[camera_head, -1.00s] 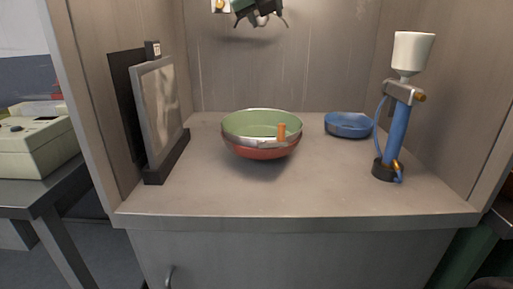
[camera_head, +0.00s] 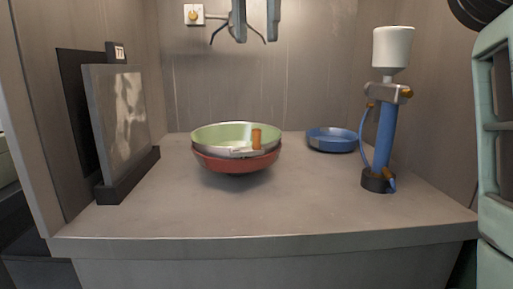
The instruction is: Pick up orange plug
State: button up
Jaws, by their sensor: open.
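The orange plug (camera_head: 257,139) stands upright at the front right side of the green-lined pan (camera_head: 215,137). I cannot tell whether it is inside the pan or at its rim. The silver-rimmed pan rests on or in a red pan (camera_head: 235,163) on the counter. My gripper (camera_head: 256,37) is at the top edge of the view, open and empty, with its fingers pointing down. It appears well above the plug, and its upper part is cut off.
A blue pan (camera_head: 333,146) sits at the back right of the counter (camera_head: 290,205). A blue stand with a white cup (camera_head: 392,47) is further right. A framed panel (camera_head: 117,120) stands at the left. Walls enclose the back and sides. The front counter is clear.

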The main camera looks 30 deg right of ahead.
aim_at(256, 131)
jog(key=f+b, duration=1.7)
jog(key=shift+s+a+f, duration=0.1)
jog(key=shift+s, duration=0.15)
grip_shut()
